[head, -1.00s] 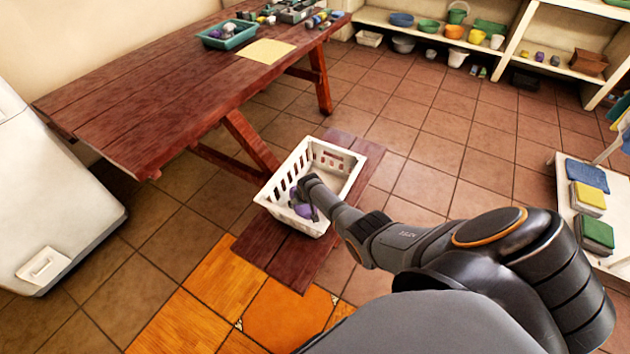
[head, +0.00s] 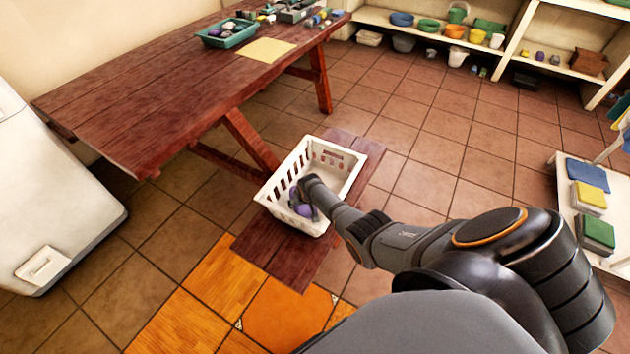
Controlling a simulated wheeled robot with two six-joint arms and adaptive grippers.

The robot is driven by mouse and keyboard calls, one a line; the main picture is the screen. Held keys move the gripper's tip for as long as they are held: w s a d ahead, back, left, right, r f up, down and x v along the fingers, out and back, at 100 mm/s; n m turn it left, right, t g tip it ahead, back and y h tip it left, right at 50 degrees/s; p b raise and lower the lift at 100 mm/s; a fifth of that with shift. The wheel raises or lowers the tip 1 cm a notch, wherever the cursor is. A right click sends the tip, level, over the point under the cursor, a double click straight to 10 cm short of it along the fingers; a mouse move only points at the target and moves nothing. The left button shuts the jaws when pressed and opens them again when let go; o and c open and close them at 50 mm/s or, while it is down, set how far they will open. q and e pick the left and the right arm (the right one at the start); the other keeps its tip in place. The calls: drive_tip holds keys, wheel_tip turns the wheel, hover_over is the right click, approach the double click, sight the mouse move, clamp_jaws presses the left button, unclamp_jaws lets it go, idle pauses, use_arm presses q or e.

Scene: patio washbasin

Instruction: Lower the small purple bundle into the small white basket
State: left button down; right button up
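The small white basket (head: 341,160) stands on a dark red-brown bench on the floor, with slotted sides and an open top. The small purple bundle (head: 303,210) is inside its near left part, low between the walls. My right arm comes in from the right over the near wall. My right gripper (head: 304,203) is down inside the basket, right at the bundle and partly covering it. Its fingers are dark and small here, so I cannot tell whether they grip the bundle or stand open around it. My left gripper is not in view.
A long red-brown table (head: 180,95) at the upper left holds a teal tray (head: 228,41) and a yellow cloth (head: 266,51). A white cabinet (head: 50,190) is at the left. Shelves (head: 480,50) with bowls line the back. Tiled floor right of the basket is clear.

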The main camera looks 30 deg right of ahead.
drive_tip(key=o, duration=1.2)
drive_tip(key=v, duration=1.2)
drive_tip(key=shift+s, duration=0.1)
